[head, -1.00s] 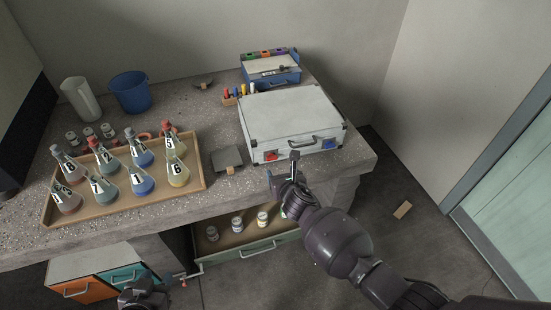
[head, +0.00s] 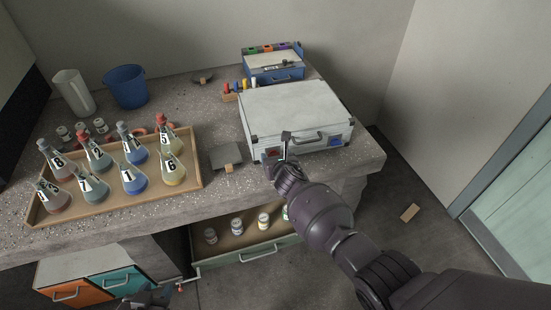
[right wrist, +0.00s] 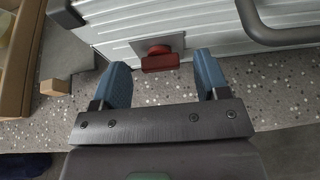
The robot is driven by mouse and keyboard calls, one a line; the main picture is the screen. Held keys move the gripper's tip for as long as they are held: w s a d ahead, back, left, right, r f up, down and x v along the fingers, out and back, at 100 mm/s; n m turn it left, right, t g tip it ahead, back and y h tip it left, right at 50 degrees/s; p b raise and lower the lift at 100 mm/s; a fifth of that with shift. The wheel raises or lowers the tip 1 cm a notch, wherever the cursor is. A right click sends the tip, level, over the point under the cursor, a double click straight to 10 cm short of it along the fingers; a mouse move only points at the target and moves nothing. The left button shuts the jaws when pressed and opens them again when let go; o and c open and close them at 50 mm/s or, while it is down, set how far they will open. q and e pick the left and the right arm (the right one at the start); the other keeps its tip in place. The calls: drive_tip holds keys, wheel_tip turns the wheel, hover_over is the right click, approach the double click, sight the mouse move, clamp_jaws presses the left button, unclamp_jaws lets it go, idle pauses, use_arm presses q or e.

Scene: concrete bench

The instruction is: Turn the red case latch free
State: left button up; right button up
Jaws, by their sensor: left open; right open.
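The white case (head: 290,108) stands closed on the concrete bench. Its red latch (right wrist: 158,58) is on a grey plate on the case front, to the left of the handle (right wrist: 310,30). In the head view the red latch (head: 272,152) is partly hidden by my right gripper. A blue latch (head: 335,141) is at the right of the case front. My right gripper (right wrist: 162,78) is open, its blue fingers on either side of the red latch and a little short of it; contact is not visible. My left gripper (head: 150,298) is low at the bottom edge, away from the bench top.
A wooden tray (head: 200,172) of numbered flasks is left of the case. A grey plate with a wooden block (head: 229,168) lies between them. An open drawer (head: 248,240) with several jars is below the bench edge. A blue toolbox (head: 274,68) stands behind the case.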

drive_tip(key=shift+w, duration=0.1)
drive_tip(key=c, duration=0.9)
use_arm(q)
drive_tip(key=shift+s+f, duration=0.2)
